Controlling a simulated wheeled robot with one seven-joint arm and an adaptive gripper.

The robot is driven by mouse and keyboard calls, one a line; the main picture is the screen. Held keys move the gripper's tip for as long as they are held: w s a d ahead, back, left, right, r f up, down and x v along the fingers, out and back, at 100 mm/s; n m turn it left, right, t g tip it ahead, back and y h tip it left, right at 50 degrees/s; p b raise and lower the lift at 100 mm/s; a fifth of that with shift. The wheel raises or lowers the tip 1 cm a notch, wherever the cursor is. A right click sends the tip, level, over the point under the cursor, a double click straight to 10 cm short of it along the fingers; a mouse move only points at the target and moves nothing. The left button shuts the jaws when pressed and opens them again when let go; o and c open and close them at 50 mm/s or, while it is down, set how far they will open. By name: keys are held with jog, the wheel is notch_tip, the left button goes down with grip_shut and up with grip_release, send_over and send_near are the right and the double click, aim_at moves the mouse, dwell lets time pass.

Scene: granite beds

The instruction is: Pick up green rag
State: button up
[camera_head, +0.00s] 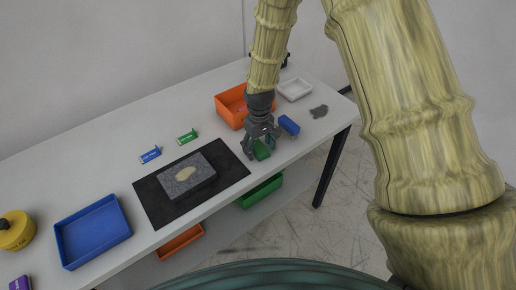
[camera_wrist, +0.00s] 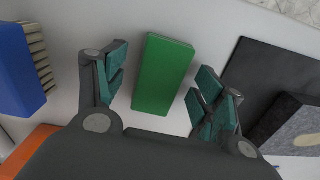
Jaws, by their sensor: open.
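The green rag (camera_wrist: 163,73) is a flat green block shape lying on the white table (camera_wrist: 205,25). In the wrist view it sits between the spread fingers of my gripper (camera_wrist: 160,90), apart from both of them. Part of the rag is hidden by the fingers in the head view.
A blue brush (camera_head: 289,125) lies close on the right. An orange bin (camera_head: 229,107) stands behind my gripper. A black mat (camera_head: 232,172) with a grey stone slab (camera_head: 199,185) lies to the left.

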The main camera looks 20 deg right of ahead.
aim_at(259, 148)
jog(key=c, duration=0.9)
jog(key=shift+c, duration=0.2)
jog(key=shift+r+b, duration=0.85)
jog(key=shift+r, duration=0.7)
jog(key=s+r+b, duration=0.2)
jog(key=s+b, duration=0.2)
jog(key=s, duration=1.2)
jog(key=shift+a, duration=0.1)
